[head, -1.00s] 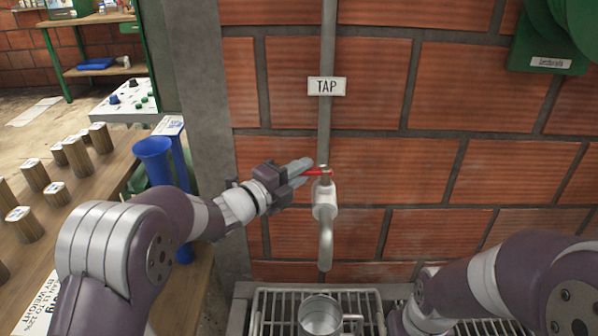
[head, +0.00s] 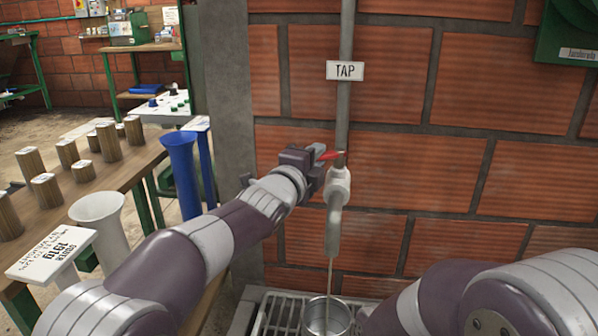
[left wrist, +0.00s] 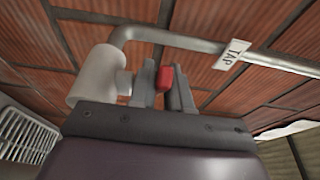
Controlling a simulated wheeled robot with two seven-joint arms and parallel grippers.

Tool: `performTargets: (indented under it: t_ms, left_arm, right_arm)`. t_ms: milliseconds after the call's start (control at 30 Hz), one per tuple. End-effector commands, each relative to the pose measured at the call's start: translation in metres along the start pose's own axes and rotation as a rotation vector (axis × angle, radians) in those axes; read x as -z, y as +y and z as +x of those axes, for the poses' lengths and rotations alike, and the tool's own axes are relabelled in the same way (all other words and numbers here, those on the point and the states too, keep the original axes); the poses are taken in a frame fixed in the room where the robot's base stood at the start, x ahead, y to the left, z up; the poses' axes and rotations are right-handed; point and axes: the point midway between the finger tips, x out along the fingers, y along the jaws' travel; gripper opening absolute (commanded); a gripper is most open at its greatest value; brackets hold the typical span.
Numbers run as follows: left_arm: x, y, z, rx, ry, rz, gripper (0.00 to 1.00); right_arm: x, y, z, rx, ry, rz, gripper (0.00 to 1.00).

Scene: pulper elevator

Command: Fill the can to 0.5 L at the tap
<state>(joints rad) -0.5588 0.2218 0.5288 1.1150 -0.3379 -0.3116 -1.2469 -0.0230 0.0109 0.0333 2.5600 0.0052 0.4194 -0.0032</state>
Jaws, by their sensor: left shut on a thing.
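The tap (head: 338,188) stands out from the brick wall on a grey pipe, and it also shows in the left wrist view (left wrist: 97,78). A thin stream of water (head: 330,262) runs from its spout into the metal can (head: 340,316) below. My left gripper (head: 318,160) is shut on the red tap handle (head: 329,155); in the left wrist view the red handle (left wrist: 165,77) sits between the two fingers. The can stands on the grate; its water level cannot be read. My right arm comes in from the lower right, and its gripper is out of sight.
A white TAP sign (head: 345,70) is on the pipe. The slatted grate (head: 277,315) lies under the tap. At left, a wooden table (head: 140,180) holds several wooden cylinders, with a blue funnel-shaped vessel (head: 183,165) and a white one (head: 102,225) near its edge.

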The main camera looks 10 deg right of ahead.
Motion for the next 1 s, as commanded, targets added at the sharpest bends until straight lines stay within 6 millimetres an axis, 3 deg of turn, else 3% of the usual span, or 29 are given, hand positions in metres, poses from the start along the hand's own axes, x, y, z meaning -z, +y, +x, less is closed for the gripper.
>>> performTargets:
  t_ms: [467, 500, 533, 867, 1000]
  left_arm:
    - [0.003, 0.0, 0.001, -0.002, -0.002, 0.001, 0.0]
    - [0.003, 0.0, 0.001, -0.001, -0.002, 0.001, 0.3]
    - [0.003, 0.0, 0.001, -0.001, -0.002, 0.001, 0.38]
    - [0.003, -0.001, -0.002, 0.0, -0.001, 0.001, 0.38]
    - [0.003, -0.001, -0.019, 0.001, -0.001, 0.001, 0.38]
  right_arm:
    - [0.0, 0.0, 0.004, 0.0, 0.0, 0.0, 0.46]
    - [0.0, 0.0, 0.004, 0.0, 0.0, 0.0, 0.46]
    - [0.0, 0.0, 0.004, 0.0, 0.0, 0.0, 0.46]
    - [-0.001, 0.0, 0.004, 0.0, 0.0, 0.0, 0.46]
    - [-0.001, 0.0, 0.006, 0.0, 0.0, 0.0, 0.46]
